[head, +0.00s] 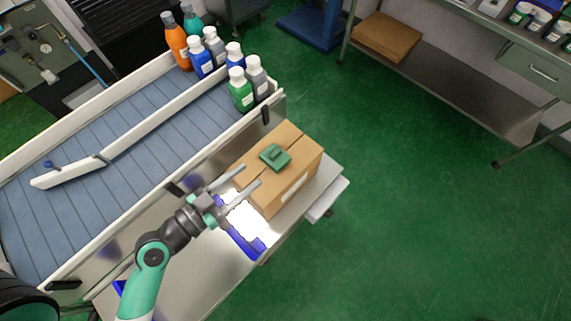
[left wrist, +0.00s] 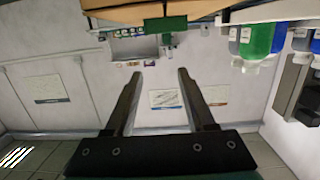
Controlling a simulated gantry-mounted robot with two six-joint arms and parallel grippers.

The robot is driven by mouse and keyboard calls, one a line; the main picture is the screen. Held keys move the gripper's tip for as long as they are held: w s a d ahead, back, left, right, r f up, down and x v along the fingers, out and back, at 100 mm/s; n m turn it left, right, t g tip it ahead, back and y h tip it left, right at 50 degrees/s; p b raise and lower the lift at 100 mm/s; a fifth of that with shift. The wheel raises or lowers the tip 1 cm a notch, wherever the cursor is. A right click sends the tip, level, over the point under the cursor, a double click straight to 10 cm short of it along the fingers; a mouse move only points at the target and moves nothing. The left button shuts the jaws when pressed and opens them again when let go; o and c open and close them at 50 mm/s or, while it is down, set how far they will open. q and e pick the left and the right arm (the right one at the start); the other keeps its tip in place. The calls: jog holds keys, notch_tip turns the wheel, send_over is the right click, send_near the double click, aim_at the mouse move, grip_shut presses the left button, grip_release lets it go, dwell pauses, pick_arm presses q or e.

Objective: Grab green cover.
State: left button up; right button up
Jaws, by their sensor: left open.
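The green cover (head: 275,156) is a small flat piece with a raised handle. It lies on top of a closed cardboard box (head: 290,181). My left gripper (head: 251,174) is open and empty, with its two fingers pointing toward the cover and apart from it. In the left wrist view, which looks upside down, the green cover (left wrist: 166,24) shows at the top edge against the box (left wrist: 125,13), beyond the open fingertips (left wrist: 160,73). My right gripper is not in view.
A conveyor (head: 140,150) with a white guide rail runs left of the box. Several bottles, including a green bottle (head: 240,92) and an orange bottle (head: 178,45), stand at its far end. A blue-edged white item (head: 240,220) lies beside the box. Open green floor lies right.

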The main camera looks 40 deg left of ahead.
aim_at(273, 154)
pick_arm(q)
jog(key=shift+s+f+y, duration=0.2)
jog(key=shift+f+y, duration=0.1)
jog(key=shift+f, duration=0.7)
jog(key=shift+w+a+r, duration=0.15)
jog(key=shift+w+r, duration=0.1)
jog(key=w, duration=0.3)
jog(key=w+p, duration=0.1)
jog(key=w, duration=0.1)
jog(key=shift+w+f, duration=0.3)
jog(key=shift+f, duration=0.1)
jog(key=shift+w, duration=0.25)
jog(key=shift+w+a+f, duration=0.1)
jog(key=shift+w+f, duration=0.1)
jog(key=w, duration=0.3)
jog(key=w+f, duration=0.1)
jog(key=shift+w+a+b, duration=0.3)
jog(key=shift+w, duration=0.1)
jog(key=shift+s, duration=0.1)
grip_shut()
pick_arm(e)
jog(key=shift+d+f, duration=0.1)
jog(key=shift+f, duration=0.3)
